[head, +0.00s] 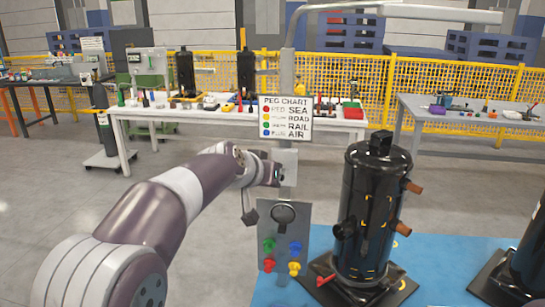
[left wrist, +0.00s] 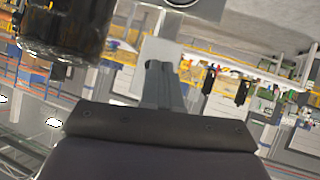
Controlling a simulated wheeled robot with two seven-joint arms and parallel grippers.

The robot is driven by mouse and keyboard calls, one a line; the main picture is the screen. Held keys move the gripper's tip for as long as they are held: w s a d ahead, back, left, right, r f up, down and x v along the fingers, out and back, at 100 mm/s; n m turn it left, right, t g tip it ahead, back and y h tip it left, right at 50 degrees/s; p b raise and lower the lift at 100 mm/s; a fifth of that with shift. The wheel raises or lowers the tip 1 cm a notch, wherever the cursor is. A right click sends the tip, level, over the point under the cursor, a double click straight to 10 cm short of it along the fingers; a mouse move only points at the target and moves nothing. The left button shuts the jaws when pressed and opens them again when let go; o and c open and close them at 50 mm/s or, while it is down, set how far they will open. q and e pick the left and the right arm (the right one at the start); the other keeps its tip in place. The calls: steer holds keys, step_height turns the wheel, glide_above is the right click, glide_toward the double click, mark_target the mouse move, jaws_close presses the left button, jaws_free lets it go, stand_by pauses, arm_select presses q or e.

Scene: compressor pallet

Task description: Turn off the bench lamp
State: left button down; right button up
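The bench lamp is a grey post with a long pale lamp head (head: 440,14) reaching right from its top. I cannot tell whether it is lit. A light grey box (head: 288,166) sits on the post below the peg chart. My left gripper (head: 278,174) is at this box, its fingertips by the box's left front side. In the left wrist view the two grey fingers of the gripper (left wrist: 164,84) lie close together, with the pale box (left wrist: 158,54) just beyond them. Any switch on the box is hidden or too small to tell. My right gripper is out of view.
A peg chart sign (head: 285,117) is above the box. Below hangs a grey panel (head: 284,222) with coloured pegs. A black compressor (head: 372,205) stands close to the right on a blue pallet (head: 425,262). Benches and a yellow fence are behind.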

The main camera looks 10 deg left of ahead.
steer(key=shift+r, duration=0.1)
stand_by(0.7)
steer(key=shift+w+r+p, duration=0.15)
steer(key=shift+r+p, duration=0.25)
steer(key=shift+p, duration=0.15)
